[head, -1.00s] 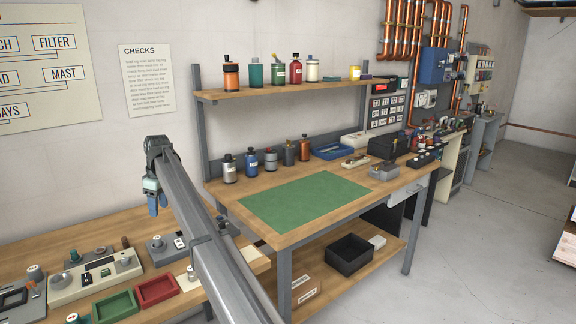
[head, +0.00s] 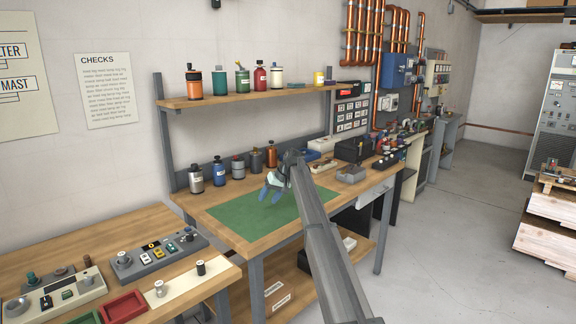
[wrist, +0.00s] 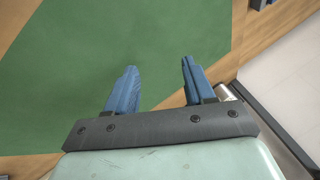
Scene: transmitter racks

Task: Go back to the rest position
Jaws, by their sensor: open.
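My gripper (head: 272,190) hangs over the right part of the green mat (head: 240,218) on the wooden workbench in the head view. Its two blue fingers are apart with nothing between them. In the wrist view my gripper (wrist: 158,90) points at the green mat (wrist: 60,85), with both fingertips over bare mat and the bench's edge to the right. The height of the fingers above the mat is hard to tell. My arm hides part of the bench's right side.
Several bottles (head: 238,168) stand behind the mat, and more stand on the shelf (head: 260,93) above. A lower table (head: 190,270) at left holds control boxes and a red tray (head: 124,304). Open floor (head: 450,230) lies to the right.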

